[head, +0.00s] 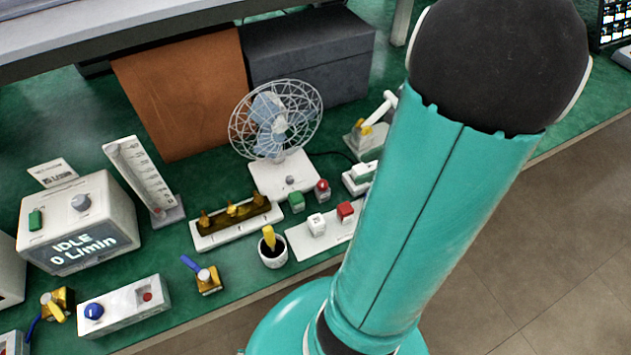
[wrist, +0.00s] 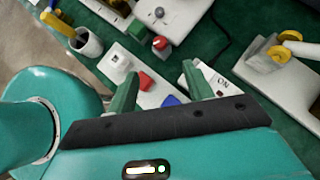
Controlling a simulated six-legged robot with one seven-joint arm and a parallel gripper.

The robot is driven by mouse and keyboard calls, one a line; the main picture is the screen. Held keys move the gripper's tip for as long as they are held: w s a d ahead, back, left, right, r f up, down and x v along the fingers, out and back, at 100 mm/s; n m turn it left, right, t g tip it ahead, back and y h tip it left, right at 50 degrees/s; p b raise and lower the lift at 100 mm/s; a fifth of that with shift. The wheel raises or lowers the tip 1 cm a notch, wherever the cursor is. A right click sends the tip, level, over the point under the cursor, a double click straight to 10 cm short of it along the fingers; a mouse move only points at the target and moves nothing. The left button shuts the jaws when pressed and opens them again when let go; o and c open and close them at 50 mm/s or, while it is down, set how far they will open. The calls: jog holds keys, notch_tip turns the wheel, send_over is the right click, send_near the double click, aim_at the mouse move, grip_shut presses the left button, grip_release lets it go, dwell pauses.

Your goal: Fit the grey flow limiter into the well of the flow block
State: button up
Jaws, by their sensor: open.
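I cannot pick out the grey flow limiter for certain. A pale block (head: 316,223) on a white tray (head: 300,243) may be it, and it also shows in the wrist view (wrist: 118,64). A dark amber block with brass fittings (head: 235,222) on a white base may be the flow block; I cannot make out its well. My gripper (wrist: 164,72) is open above the tray, its two green fingers apart. A red block (wrist: 145,80) and a blue block (wrist: 170,100) show between the fingers, with nothing visibly held. My arm hides the gripper in the head view.
A fan (head: 273,120) stands behind the tray. A green block (head: 297,201) and a red-topped piece (head: 322,190) are near its base. A cup (head: 272,254) holds a yellow-handled tool. A flow meter (head: 143,175) and a display box (head: 80,222) reading "IDLE 0 L/min" stand left.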

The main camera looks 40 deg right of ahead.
aim_at(324, 184)
jog(key=x, duration=1.3)
jog(key=shift+w+a+f, duration=0.2)
jog(key=shift+c, duration=0.4)
grip_shut()
